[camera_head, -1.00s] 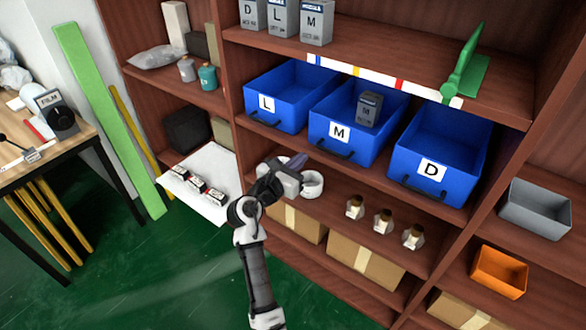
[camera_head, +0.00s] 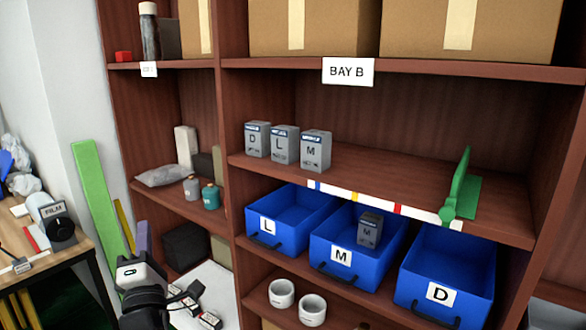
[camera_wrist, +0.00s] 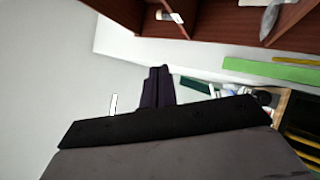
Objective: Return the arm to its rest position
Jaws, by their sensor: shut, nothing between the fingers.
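My gripper (camera_head: 143,238) is at the lower left in the head view, in front of the left part of the shelf unit. Its fingers point up, and they are shut and empty. In the wrist view the gripper (camera_wrist: 157,72) shows as dark fingers close together, with nothing between them. Part of my arm shows below it in the head view. The gripper appears apart from the shelf and the things on it.
Blue bins marked L (camera_head: 264,242), M (camera_head: 337,270) and D (camera_head: 436,312) stand on the shelf to the right; the M bin holds a grey box (camera_head: 369,229). A green board (camera_head: 91,184) leans at left, and a table (camera_head: 43,255) stands beside it.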

